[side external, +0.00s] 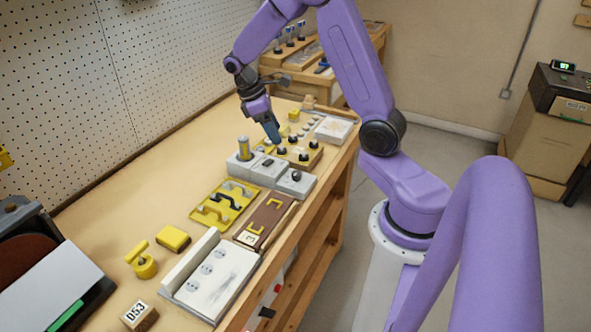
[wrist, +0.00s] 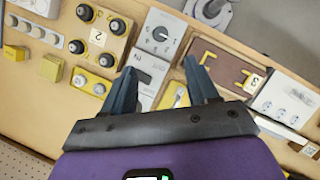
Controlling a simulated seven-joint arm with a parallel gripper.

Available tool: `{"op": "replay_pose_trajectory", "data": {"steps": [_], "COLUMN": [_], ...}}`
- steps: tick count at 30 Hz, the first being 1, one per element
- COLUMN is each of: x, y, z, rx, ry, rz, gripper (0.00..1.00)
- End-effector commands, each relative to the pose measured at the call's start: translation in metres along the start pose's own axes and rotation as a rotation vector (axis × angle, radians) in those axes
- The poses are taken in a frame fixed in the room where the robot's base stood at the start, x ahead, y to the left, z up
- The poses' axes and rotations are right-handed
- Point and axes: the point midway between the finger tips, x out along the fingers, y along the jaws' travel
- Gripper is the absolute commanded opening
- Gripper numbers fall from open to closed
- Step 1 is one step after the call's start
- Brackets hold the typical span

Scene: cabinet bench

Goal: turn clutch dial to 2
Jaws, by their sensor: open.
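A grey box (side external: 294,188) near the bench's front edge carries a dark round dial (side external: 296,176); it looks like the clutch dial. In the wrist view the dial (wrist: 160,33) has a light pointer line and small marks around it, too small to read surely. My gripper (side external: 274,138) points down over the bench, behind the dial box and close to a yellow knob panel (side external: 310,158). In the wrist view my gripper (wrist: 160,68) has its fingers apart with nothing between them. The dial lies beyond the fingertips, not touched.
The yellow panel (wrist: 97,42) bears several black knobs and a "2" label. A yellow tray with handles (side external: 224,203) and a brown panel (side external: 264,220) lie nearer the camera.

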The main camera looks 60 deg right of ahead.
Motion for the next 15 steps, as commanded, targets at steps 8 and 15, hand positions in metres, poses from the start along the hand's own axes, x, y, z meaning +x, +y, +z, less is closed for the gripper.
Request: {"op": "replay_pose_trajectory", "data": {"steps": [8, 15], "x": [0.053, 0.098], "y": [-0.001, -0.001], "z": [0.001, 0.001], "rx": [-0.001, 0.000], "ry": [-0.005, -0.003], "rz": [-0.004, -0.004], "gripper": [0.59, 0.59]}}
